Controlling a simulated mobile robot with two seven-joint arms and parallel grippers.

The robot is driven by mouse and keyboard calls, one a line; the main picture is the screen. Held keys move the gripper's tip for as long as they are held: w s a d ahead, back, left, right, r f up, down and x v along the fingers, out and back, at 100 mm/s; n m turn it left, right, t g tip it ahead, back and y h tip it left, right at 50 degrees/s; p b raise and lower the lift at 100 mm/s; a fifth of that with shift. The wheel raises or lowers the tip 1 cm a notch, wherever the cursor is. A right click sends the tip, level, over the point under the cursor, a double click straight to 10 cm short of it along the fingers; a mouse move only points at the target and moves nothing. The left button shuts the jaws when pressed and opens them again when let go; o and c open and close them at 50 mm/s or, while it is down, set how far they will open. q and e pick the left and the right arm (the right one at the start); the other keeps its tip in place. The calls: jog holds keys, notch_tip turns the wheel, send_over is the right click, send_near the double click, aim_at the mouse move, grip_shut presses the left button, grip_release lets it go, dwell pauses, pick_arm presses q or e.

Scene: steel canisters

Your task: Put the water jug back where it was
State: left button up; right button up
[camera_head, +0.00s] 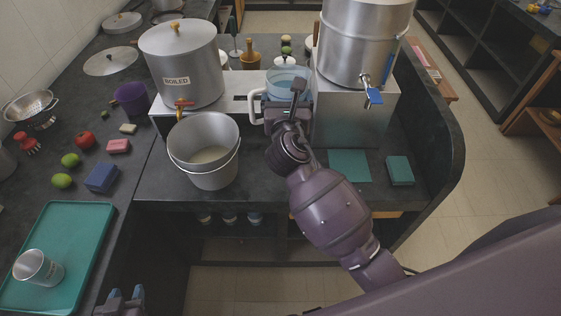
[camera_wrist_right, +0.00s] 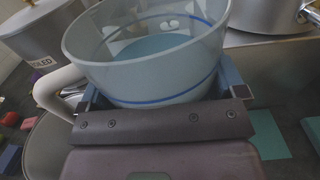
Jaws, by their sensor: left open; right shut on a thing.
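The water jug (camera_head: 290,77) is clear with a blue line around it and a white handle on its left. It also shows large in the right wrist view (camera_wrist_right: 140,75), upright or nearly so, with bluish water inside. My right gripper (camera_head: 284,112) is shut on the jug from the front; its fingers (camera_wrist_right: 165,103) lie on either side of the jug's lower body. The jug is between the two big canisters; I cannot tell whether its base rests on anything. My left gripper (camera_head: 125,297) is open at the bottom left, near the green tray, partly cut off by the frame.
The canister marked BOILED (camera_head: 180,65) stands left, a tapped canister (camera_head: 362,45) right on a steel block (camera_head: 350,110). A steel bucket (camera_head: 204,150) stands in front. A teal mat (camera_head: 349,166) and teal box (camera_head: 400,170) lie right.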

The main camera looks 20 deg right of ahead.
notch_tip(320, 180, down, 18)
jog(key=b, duration=0.6)
jog(key=shift+f, duration=0.3)
